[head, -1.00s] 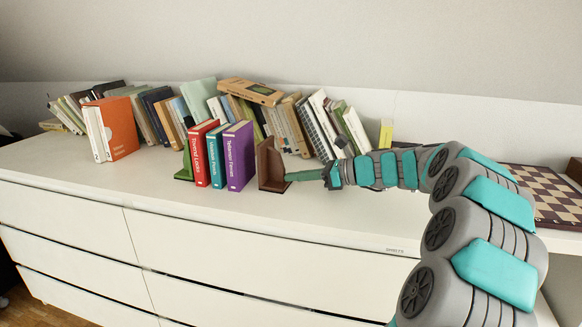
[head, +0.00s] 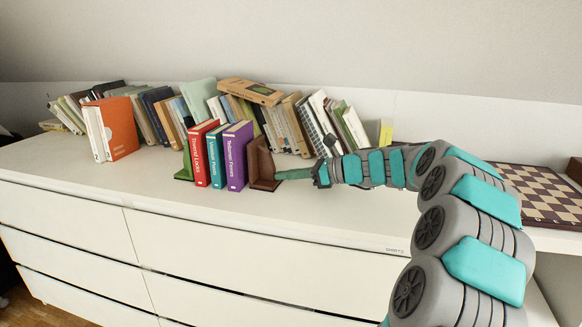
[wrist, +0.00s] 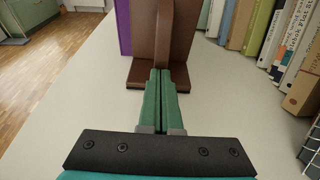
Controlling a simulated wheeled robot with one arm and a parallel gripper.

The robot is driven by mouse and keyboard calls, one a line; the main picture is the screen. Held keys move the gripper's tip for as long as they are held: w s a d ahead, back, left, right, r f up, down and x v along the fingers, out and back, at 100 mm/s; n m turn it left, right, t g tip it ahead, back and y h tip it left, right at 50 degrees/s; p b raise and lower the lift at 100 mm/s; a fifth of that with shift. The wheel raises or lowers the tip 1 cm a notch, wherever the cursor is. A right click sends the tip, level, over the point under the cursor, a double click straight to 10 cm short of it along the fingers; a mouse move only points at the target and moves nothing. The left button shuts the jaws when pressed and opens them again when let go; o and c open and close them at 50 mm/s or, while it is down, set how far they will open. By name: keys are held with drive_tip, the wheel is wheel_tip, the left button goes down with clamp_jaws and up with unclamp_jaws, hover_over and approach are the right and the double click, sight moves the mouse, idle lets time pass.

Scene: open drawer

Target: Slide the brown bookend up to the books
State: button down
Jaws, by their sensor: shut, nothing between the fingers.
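The brown bookend (head: 261,162) stands upright on the white dresser top, at the right end of a short row of books. The row holds a red book (head: 206,155), a teal book (head: 216,158) and a purple book (head: 238,156). The bookend is beside the purple book, with little or no gap; I cannot tell if they touch. A green bookend (head: 185,165) stands at the row's left end. My gripper (head: 282,174) is shut and empty, its green fingertips against or very near the bookend's right side. In the wrist view the bookend (wrist: 146,40) is straight ahead of the fingers.
A long row of leaning books (head: 300,125) stands behind, along the wall. An orange binder (head: 121,127) is at the left, and a chessboard (head: 535,192) lies at the right. The dresser's front strip (head: 310,215) is clear.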

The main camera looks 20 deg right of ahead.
sight(272, 180)
drive_tip(key=shift+w+a, duration=0.35)
drive_tip(key=shift+a, duration=0.15)
drive_tip(key=shift+w+a, duration=0.2)
drive_tip(key=shift+a, duration=0.1)
drive_tip(key=shift+w+a, duration=0.4)
drive_tip(key=shift+a, duration=0.15)
drive_tip(key=shift+w+a, duration=0.2)
drive_tip(key=shift+a, duration=0.05)
